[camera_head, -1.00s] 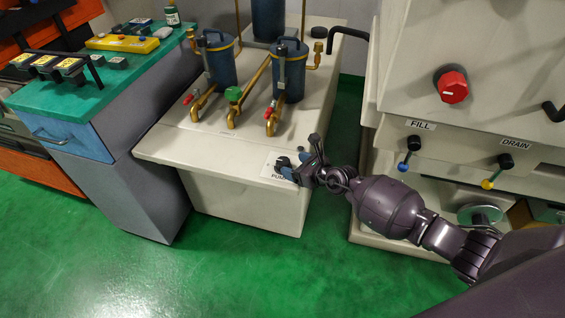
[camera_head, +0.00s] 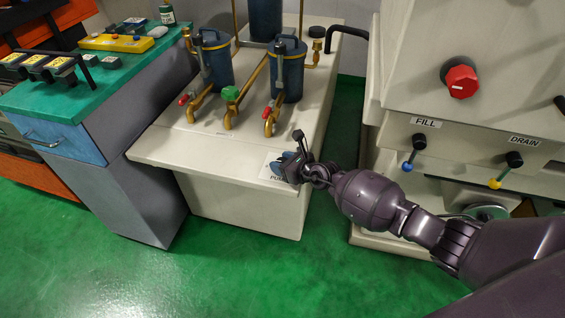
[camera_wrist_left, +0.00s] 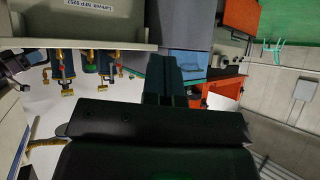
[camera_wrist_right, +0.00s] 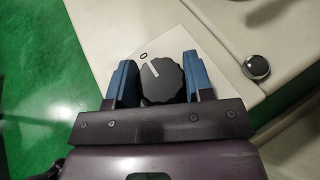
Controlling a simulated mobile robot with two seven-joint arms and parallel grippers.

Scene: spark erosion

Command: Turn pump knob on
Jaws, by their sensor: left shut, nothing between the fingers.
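The pump knob (camera_wrist_right: 163,80) is black and scalloped, on a white plate with a "0" mark; its white pointer line faces that mark. My right gripper (camera_wrist_right: 161,75) has its blue fingers on either side of the knob, very close to it; I cannot tell whether both touch. In the head view my right gripper (camera_head: 286,168) is at the "PUMP" label (camera_head: 271,176) on the front corner of the cream unit and hides the knob. My left gripper (camera_wrist_left: 165,78) is shut and empty in the left wrist view, away from the knob; it is outside the head view.
The cream unit (camera_head: 225,165) carries blue canisters (camera_head: 287,68) and brass pipes with red and green handles. To the right, a machine has a red knob (camera_head: 461,81) and FILL (camera_head: 419,141) and DRAIN (camera_head: 514,158) levers. A green-topped bench (camera_head: 75,97) stands left.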

